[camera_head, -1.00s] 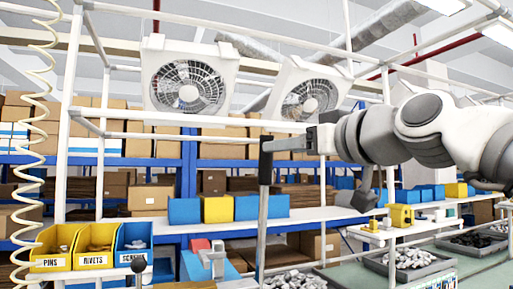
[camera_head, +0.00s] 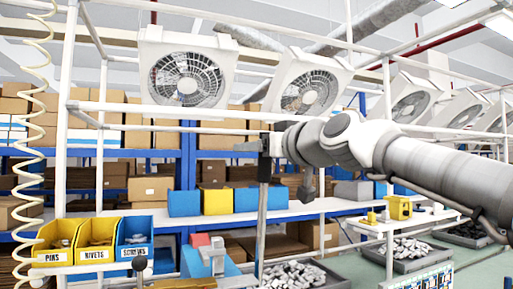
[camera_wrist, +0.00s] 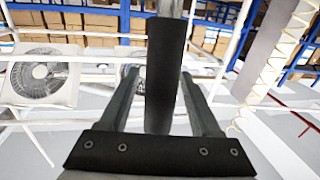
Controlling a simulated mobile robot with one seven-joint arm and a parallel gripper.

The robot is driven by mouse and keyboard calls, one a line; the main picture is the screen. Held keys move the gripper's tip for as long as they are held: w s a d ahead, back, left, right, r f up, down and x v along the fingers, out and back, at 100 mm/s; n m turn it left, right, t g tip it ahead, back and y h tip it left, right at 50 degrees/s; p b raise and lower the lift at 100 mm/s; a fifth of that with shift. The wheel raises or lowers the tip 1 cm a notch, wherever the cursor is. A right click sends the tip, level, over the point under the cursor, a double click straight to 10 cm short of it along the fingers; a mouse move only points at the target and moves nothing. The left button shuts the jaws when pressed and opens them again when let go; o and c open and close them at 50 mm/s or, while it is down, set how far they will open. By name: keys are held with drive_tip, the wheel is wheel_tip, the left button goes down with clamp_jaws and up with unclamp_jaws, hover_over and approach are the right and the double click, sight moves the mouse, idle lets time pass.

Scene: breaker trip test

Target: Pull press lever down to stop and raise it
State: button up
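The press lever (camera_head: 262,215) is a grey upright bar with a dark grip at its top, in the middle of the head view. In the wrist view its black grip (camera_wrist: 165,70) stands between my two fingers. My gripper (camera_wrist: 160,78) is open, with a gap left of the grip and the right finger close against it; contact is unclear. In the head view my gripper (camera_head: 247,147) is at the lever's top, its fingers reaching left past it. The lever's lower end is out of frame.
Bins of pins, rivets and screws (camera_head: 97,243) stand at the lower left. White frame rails (camera_head: 215,130) and fans (camera_head: 187,75) are behind.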

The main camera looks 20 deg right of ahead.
clamp_jaws()
idle(1.3)
